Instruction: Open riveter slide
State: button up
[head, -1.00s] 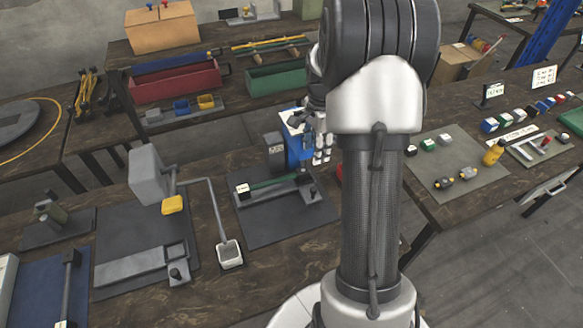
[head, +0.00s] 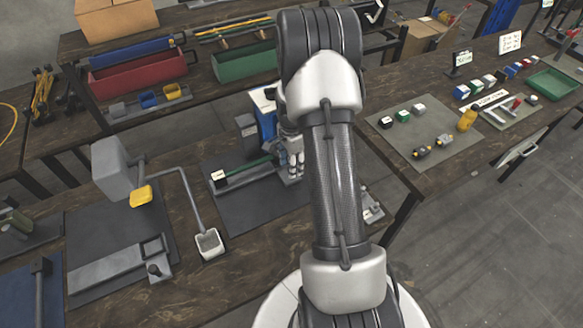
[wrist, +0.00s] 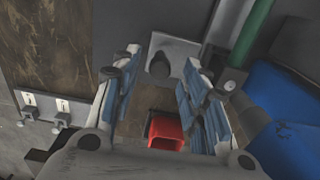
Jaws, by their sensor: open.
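The riveter has a blue press body (head: 266,112) and a low grey slide rail with a green bar (head: 250,168) on a dark mat. In the wrist view, a dark round knob (wrist: 158,66) stands on the light grey end plate (wrist: 183,50) of the slide. My gripper (wrist: 160,78) is open, its blue-padded fingers on either side of the knob with gaps showing. In the head view, my gripper (head: 292,160) covers the right end of the slide. The green bar (wrist: 258,28) and blue body (wrist: 285,110) show at the right of the wrist view.
A red bin (wrist: 166,134) shows below the knob in the wrist view. Red (head: 140,78) and green (head: 245,65) trays are behind.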

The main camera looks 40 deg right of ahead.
jog(key=shift+f, duration=0.55)
grip_shut()
dwell(0.5)
